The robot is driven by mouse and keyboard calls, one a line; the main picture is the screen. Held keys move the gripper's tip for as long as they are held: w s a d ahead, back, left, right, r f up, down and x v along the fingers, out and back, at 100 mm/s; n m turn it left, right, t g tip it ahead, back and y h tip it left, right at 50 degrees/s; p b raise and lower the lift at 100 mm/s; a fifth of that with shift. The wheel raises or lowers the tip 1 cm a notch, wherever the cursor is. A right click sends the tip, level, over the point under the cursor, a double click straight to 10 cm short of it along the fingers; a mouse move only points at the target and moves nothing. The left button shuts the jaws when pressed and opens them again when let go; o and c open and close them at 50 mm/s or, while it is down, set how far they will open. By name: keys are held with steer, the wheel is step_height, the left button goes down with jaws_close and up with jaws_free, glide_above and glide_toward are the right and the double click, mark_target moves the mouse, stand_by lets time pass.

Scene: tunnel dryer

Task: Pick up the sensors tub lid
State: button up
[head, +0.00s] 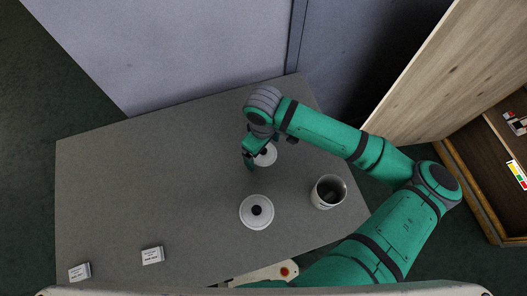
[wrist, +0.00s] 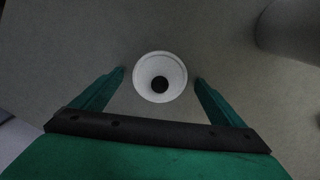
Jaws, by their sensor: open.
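A small white round lid with a black knob (head: 267,157) is partly hidden under my gripper in the head view. The wrist view shows the lid (wrist: 146,88) face up between the two fingers. My gripper (wrist: 160,76) is open, with one green finger on each side of the lid and a visible gap on both sides. It points down over the lid; the height left between them is hard to tell. An open white tub with a dark inside (head: 328,193) stands to the right. No label naming the sensors tub is readable.
A closed white tub with a black-knobbed lid (head: 257,212) stands in front of my gripper. Two small label cards (head: 152,256) (head: 80,271) stand at the grey table's (head: 130,190) front left. A wooden cabinet (head: 440,70) is at the right. The table's left is clear.

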steer(key=c, duration=1.1)
step_height(320, 180, up, 10)
